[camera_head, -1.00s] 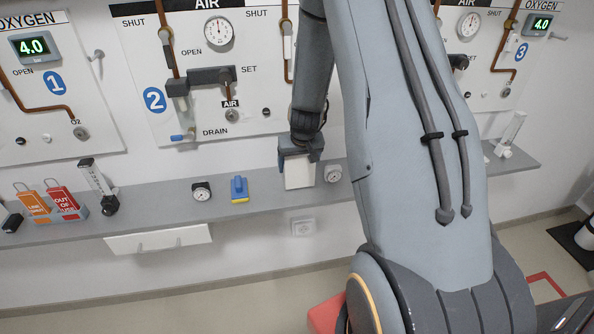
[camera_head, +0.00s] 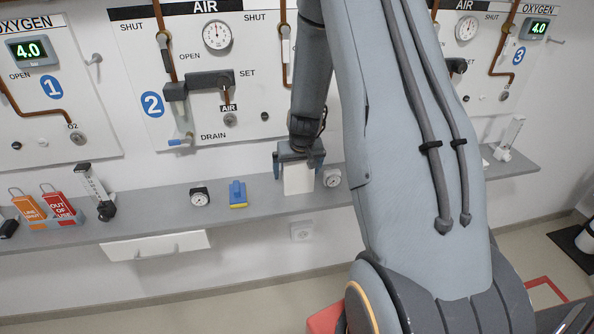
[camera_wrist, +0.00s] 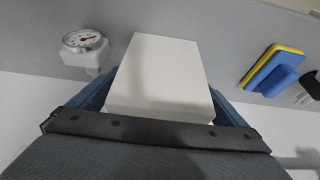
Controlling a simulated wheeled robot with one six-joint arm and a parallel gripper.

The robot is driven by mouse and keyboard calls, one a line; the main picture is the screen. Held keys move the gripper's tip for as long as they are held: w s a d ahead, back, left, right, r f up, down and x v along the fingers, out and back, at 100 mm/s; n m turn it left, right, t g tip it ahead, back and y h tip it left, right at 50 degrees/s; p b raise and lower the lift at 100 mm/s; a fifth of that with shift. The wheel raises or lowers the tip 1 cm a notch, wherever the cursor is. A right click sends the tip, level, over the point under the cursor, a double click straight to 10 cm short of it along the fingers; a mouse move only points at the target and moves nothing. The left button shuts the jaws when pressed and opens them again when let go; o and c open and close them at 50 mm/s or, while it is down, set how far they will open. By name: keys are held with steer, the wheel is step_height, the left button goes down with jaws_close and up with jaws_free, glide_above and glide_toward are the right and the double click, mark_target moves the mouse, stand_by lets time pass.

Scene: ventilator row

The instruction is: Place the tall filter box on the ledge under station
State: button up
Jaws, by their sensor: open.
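The white tall filter box (camera_head: 298,180) stands upright on the long grey ledge (camera_head: 160,207), below the right part of the panel marked 2 (camera_head: 180,80). My gripper (camera_head: 299,162) is open, with its jaws on either side of the box's upper part. In the wrist view the box (camera_wrist: 158,75) lies between the two bluish fingers, beyond the dark gripper edge. Whether the fingers still touch its sides cannot be told. The gripper body hides the near end of the box in the wrist view.
A round gauge (camera_head: 332,178) stands close right of the box. Further left are a flowmeter (camera_head: 98,195) and red and orange tags (camera_head: 57,202). The ledge between block and box is bare.

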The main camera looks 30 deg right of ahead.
steer(key=p+v, duration=0.6)
steer(key=v, duration=0.4)
steer(key=s+a+r+n, duration=0.1)
steer(key=s+a+r, duration=0.5)
steer(key=s+a, duration=0.2)
steer(key=s+a+r+n+g+y, duration=0.1)
steer(key=s+a+r+n, duration=0.1)
steer(key=s+a+r, duration=0.3)
steer(key=s+a, duration=0.3)
steer(key=s, duration=0.4)
steer(key=shift+a+r+g, duration=0.25)
steer(key=shift+r+g, duration=0.05)
steer(key=shift+r, duration=0.1)
steer(key=shift+b, duration=0.3)
step_height(320, 180, down, 9)
steer(key=g+b, duration=0.1)
steer(key=b, duration=0.7)
